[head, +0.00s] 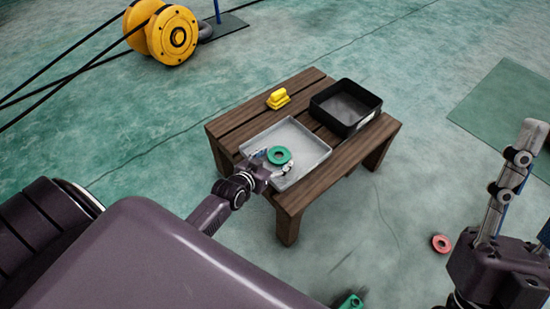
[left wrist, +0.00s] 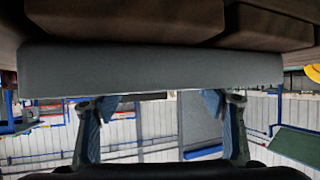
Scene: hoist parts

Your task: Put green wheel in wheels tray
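A green ring-shaped wheel (head: 279,155) shows over the floor of a shallow light grey tray (head: 312,139), near its left side. My left gripper (head: 273,164) reaches over the tray's near-left edge, one finger on each side of the wheel. In the left wrist view its two fingers (left wrist: 163,110) stand wide apart with nothing seen between them. The wheel does not show there; the grey tray's side (left wrist: 150,70) crosses the top. My right gripper (head: 535,150) is at the right edge, partly cut off, its fingers seemingly apart and empty.
A black tray (head: 333,119) and a yellow part (head: 278,98) share the wooden table (head: 340,160). A red ring (head: 441,243) lies on the floor at the right. A green part (head: 351,301) shows at the bottom edge. A large yellow pulley (head: 172,36) stands at the back left.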

